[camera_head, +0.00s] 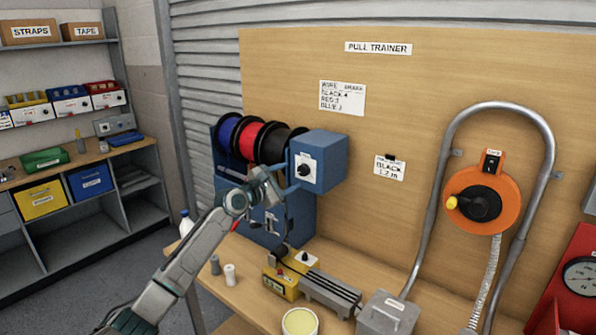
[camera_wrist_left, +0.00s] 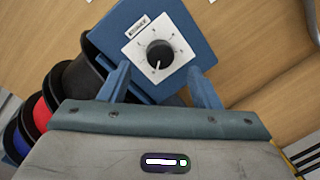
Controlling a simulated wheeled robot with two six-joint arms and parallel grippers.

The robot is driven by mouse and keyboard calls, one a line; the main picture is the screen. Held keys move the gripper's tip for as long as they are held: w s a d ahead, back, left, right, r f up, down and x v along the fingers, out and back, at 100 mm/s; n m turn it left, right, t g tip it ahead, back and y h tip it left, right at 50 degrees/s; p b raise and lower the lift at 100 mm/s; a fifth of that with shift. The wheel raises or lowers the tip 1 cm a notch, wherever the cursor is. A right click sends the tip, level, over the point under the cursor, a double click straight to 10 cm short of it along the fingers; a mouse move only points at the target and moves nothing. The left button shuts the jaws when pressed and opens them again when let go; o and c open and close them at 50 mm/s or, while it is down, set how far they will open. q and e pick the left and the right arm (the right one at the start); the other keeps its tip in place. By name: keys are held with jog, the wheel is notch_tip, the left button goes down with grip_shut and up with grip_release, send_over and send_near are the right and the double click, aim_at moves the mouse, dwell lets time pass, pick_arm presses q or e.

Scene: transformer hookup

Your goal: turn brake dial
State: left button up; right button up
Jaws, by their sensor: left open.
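The brake dial (camera_head: 304,170) is a black knob on a white plate, on the front of a blue box (camera_head: 333,160). In the left wrist view the dial (camera_wrist_left: 160,54) shows ahead of the fingers, with a pale pointer mark toward its lower side. My left gripper (camera_head: 290,182) is open just in front of the box. In the left wrist view the left gripper's two blue fingers (camera_wrist_left: 161,82) stand apart below the dial, one to each side; I cannot tell whether they touch anything. My right gripper is not in view.
Blue, red and black wire spools (camera_head: 250,140) sit left of the box. A wire brake card (camera_head: 342,98) hangs on the wooden board behind. An orange reel (camera_head: 510,205) and bent metal pipe are at right. A yellow device (camera_head: 283,283) and white pots stand on the bench below.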

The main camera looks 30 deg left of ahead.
aim_at(302, 171)
pick_arm(q)
jog(key=w, duration=0.3)
jog(key=w+d+p, duration=0.1)
jog(key=w, duration=0.1)
jog(key=c, duration=1)
